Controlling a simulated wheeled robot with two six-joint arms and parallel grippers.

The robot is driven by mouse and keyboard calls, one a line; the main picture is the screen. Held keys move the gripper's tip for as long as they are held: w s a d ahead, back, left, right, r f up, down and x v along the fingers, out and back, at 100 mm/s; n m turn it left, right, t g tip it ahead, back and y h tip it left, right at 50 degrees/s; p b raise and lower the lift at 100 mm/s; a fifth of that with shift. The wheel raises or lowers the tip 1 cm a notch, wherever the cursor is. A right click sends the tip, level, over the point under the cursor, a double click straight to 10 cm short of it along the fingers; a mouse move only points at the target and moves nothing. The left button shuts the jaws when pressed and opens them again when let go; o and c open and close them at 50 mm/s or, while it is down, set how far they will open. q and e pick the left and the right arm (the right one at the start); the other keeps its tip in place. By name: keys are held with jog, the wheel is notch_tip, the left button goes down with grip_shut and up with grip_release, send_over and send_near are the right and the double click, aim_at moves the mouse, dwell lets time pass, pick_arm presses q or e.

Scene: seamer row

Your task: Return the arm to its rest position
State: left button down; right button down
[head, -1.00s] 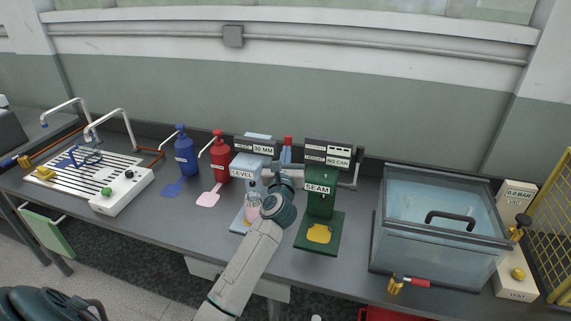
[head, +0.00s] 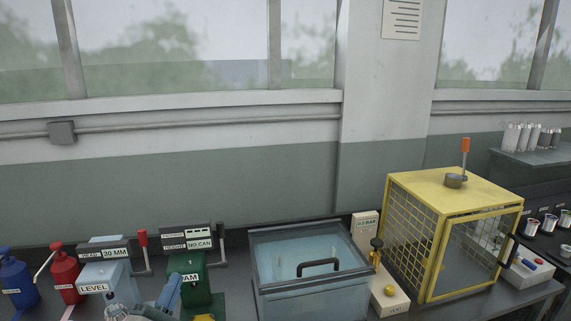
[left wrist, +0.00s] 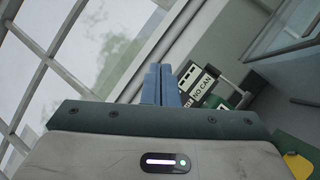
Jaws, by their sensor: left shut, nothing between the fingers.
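In the left wrist view the two blue fingers (left wrist: 160,86) stand side by side, touching. Behind them is the seamer's display reading NO CAN (left wrist: 200,86). Most of my left arm is below the head view's edge. My right gripper is in neither view.
A water tank (head: 312,278) with a handled lid stands right of the seamer. Beyond it are a gauge and valve box (head: 390,296) and a yellow mesh cage (head: 411,240). Blue (head: 17,280) and red (head: 65,277) pump bottles stand at left.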

pick_arm(q)
jog(key=s+d+f+m+g+h, duration=0.2)
jog(key=s+d+f+m+g, duration=0.2)
jog(key=s+f+m+g, duration=0.25)
jog(key=s+d+f+m+g+h, duration=0.2)
jog(key=s+d+f+m+g, duration=0.25)
jog(key=f+m, duration=0.45)
jog(key=s+a+f+m+g+y, duration=0.35)
jog(key=s+a+f+y, duration=0.2)
jog(key=s, duration=0.45)
jog(key=s+a+f+m+g+y, duration=0.35)
jog(key=s+a+g, duration=0.2)
jog(key=s, duration=0.35)
jog(key=a+f+n+b, duration=0.1)
jog(key=a+f+b, duration=0.15)
jog(key=f, duration=2.95)
jog(key=s+a+f+g+b, duration=0.1)
jog(key=s+a+f+b, duration=0.1)
jog(key=s+f, duration=1.7)
notch_tip(320, 180, down, 3)
jog(key=shift+f, duration=0.15)
